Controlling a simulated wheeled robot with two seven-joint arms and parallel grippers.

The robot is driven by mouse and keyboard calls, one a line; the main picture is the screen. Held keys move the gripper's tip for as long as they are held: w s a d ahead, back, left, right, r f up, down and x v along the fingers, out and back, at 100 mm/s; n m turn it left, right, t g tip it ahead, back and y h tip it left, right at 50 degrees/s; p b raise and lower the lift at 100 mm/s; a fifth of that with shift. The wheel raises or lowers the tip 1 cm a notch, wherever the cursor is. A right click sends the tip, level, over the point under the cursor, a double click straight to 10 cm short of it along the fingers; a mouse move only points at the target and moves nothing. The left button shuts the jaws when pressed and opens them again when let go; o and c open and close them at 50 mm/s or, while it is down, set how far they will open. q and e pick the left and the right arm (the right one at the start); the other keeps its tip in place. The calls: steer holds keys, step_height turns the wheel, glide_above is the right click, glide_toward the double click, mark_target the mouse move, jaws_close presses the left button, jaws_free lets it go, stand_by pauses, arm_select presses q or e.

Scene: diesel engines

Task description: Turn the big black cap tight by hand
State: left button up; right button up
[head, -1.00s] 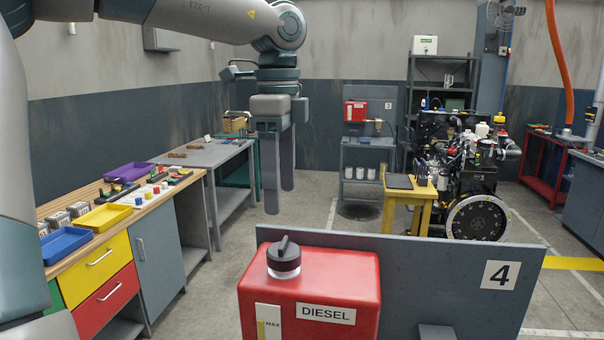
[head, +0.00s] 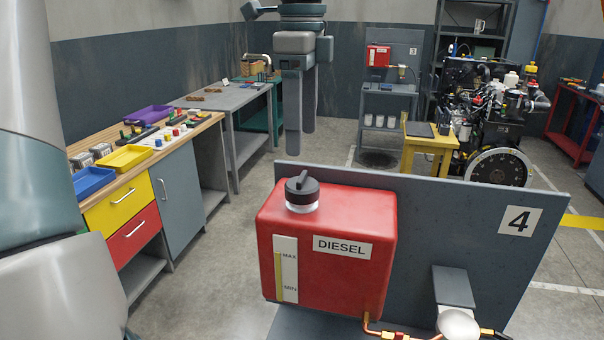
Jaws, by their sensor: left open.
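The big black cap (head: 301,187) sits on the white neck on top of the red DIESEL tank (head: 340,232). It has a raised grip bar across its top. Whether it is tight cannot be told. My left gripper (head: 300,140) hangs above and beyond the cap in the picture, fingers pointing down. Its two fingers are apart with nothing between them, and it is clear of the cap. My right gripper is not in view.
A grey panel marked 4 (head: 515,222) stands behind the tank. Copper pipe (head: 378,330) and a white bowl-shaped part (head: 458,322) are at the lower right. A workbench with trays (head: 125,157) runs along the left. An engine (head: 495,125) stands at the back right.

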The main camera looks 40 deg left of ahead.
mark_target(302, 176)
arm_select(q)
step_height(302, 176, down, 2)
steer(key=shift+f+b, duration=0.25)
steer(key=shift+b, duration=0.4)
steer(key=shift+f+b, duration=0.6)
steer(key=shift+f, duration=0.75)
steer(key=shift+f+b, duration=0.75)
steer(key=shift+f, duration=1.05)
steer(key=shift+f+b, duration=0.1)
steer(key=shift+b, duration=0.4)
steer(key=c, duration=1.5)
